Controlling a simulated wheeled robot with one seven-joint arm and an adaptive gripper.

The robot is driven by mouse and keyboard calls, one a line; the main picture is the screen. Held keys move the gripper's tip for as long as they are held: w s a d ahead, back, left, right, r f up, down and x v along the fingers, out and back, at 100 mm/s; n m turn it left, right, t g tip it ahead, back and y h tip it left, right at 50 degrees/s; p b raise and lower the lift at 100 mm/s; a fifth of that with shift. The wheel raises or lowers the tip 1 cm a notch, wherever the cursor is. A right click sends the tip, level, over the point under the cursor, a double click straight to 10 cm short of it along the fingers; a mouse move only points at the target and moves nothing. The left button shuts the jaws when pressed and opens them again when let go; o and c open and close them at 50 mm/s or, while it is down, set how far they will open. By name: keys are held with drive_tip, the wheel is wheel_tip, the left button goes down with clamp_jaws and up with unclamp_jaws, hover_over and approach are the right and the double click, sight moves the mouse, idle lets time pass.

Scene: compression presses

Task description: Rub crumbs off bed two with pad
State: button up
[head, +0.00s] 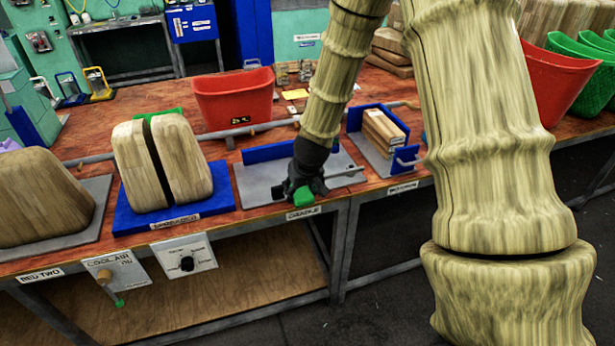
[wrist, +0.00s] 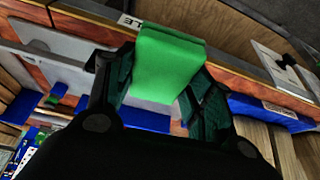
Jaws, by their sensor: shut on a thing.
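My gripper (head: 303,188) is shut on a green pad (head: 303,197). It is over the front part of a grey plate with a blue back wall, at the middle of the bench. The pad (wrist: 168,65) fills the space between my fingers (wrist: 160,85) in the wrist view. Bed two is the grey plate (head: 96,205) at the far left, above the label "BED TWO" (head: 41,275). A large wooden block (head: 40,195) covers most of it. I cannot make out crumbs on its bare edge.
A blue bed (head: 218,200) with a split wooden block (head: 180,165) stands between my gripper and bed two. A long grey bar (head: 215,134) runs behind. A red bin (head: 233,95) stands further back. A blue-edged tray (head: 362,145) holding wooden pieces is to the right.

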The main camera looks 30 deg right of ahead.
drive_tip(key=s+a+f+n, duration=0.1)
drive_tip(key=s+a+f, duration=0.2)
drive_tip(key=a, duration=0.6)
drive_tip(key=s+a+f+n, duration=0.1)
drive_tip(key=s+a+f, duration=0.3)
drive_tip(key=a+f, duration=0.3)
drive_tip(key=a, duration=0.3)
drive_tip(key=shift+y, duration=0.4)
drive_tip(key=shift+f, duration=0.1)
